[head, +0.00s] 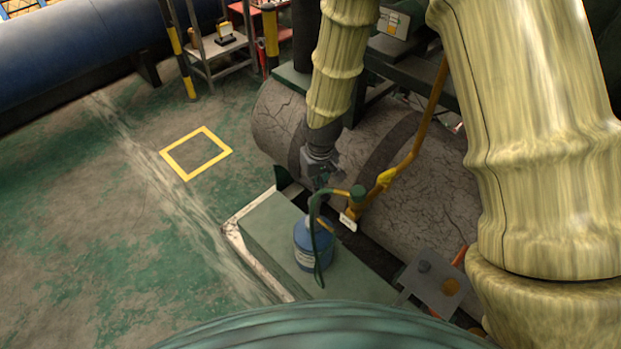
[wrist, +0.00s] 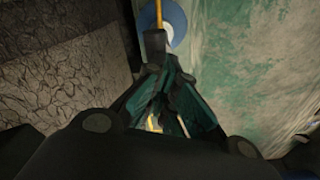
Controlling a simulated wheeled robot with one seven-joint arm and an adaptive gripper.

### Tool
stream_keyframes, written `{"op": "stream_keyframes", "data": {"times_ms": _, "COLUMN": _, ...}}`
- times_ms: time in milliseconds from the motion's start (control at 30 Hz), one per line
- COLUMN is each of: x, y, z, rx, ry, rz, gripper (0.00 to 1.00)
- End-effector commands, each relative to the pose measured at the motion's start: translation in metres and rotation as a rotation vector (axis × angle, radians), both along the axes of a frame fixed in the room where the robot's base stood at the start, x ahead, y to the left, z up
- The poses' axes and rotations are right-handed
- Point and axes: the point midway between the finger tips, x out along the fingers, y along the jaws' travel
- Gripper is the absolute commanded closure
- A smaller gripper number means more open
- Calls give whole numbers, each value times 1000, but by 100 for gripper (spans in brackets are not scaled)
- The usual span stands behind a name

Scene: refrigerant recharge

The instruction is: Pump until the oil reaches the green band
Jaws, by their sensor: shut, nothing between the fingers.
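A dark grip (wrist: 155,40) on an orange rod and the blue container (wrist: 178,22) lie just past the fingertips. I cannot make out an oil level or green band.
A large cracked grey cylinder (head: 430,185) lies behind the platform, with a yellow pipe (head: 428,115) in front. A grey plate with knobs (head: 436,289) is at lower right. Open floor with a yellow square (head: 196,153) lies to the left. A shelf (head: 220,42) stands farther back.

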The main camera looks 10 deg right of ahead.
Motion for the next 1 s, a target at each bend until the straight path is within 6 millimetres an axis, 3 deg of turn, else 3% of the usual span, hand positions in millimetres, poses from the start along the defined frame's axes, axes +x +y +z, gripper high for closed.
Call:
{"op": "stream_keyframes", "data": {"times_ms": 133, "x": -1, "y": 0, "z": -17, "rx": -1, "ry": 2, "rz": 1, "gripper": 100}}
{"op": "stream_keyframes", "data": {"times_ms": 367, "x": -2, "y": 0, "z": -14, "rx": 0, "ry": 2, "rz": 1, "gripper": 100}}
{"op": "stream_keyframes", "data": {"times_ms": 700, "x": -31, "y": -6, "z": -3, "rx": -1, "ry": 4, "rz": 0, "gripper": 100}}
{"op": "stream_keyframes", "data": {"times_ms": 1000, "x": -30, "y": -6, "z": -4, "rx": 0, "ry": 2, "rz": 0, "gripper": 100}}
